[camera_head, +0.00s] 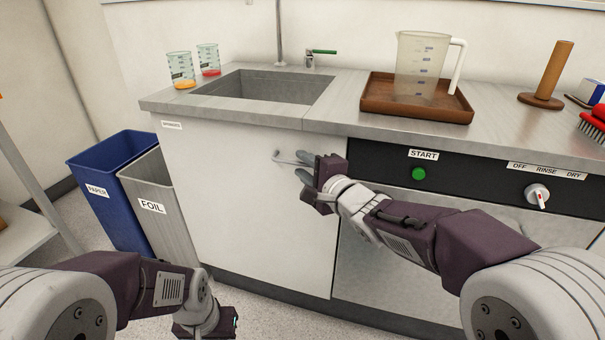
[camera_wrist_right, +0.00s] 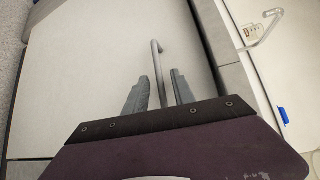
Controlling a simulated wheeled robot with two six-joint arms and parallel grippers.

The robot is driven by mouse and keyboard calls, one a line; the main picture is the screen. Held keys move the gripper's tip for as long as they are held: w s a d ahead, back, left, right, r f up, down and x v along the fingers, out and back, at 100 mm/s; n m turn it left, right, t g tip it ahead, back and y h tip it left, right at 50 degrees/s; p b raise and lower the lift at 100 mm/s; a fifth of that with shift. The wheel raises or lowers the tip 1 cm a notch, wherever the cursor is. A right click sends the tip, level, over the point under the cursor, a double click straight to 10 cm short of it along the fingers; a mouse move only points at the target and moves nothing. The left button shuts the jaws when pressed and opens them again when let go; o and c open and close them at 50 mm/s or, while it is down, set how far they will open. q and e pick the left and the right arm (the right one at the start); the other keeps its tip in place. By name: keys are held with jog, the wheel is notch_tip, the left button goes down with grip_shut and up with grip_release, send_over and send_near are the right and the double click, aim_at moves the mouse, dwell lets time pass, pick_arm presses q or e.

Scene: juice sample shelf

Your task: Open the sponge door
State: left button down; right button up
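The white cabinet door (camera_head: 235,200) under the sink looks closed, flush with the cabinet front. A small label (camera_head: 172,125) is at its top left, too small to read surely. Its metal handle (camera_head: 282,159) is near the upper right; it also shows in the right wrist view (camera_wrist_right: 156,60). My right gripper (camera_head: 303,167) is at the handle. In the right wrist view its fingers (camera_wrist_right: 160,92) are apart, with the handle bar between them and gaps on both sides. My left gripper (camera_head: 234,322) is low at the bottom, away from the door; its fingers are barely visible.
Blue PAPER (camera_head: 98,190) and grey FOIL (camera_head: 152,208) bins stand left of the door. A dark control panel with a green START button (camera_head: 418,173) is on the right. Above, the counter holds beakers (camera_head: 180,70), a sink (camera_head: 265,86) and a brown tray (camera_head: 376,102) with a jug.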

jog(key=shift+w+a, duration=0.25)
jog(key=shift+w, duration=0.2)
grip_shut()
dwell(1.1)
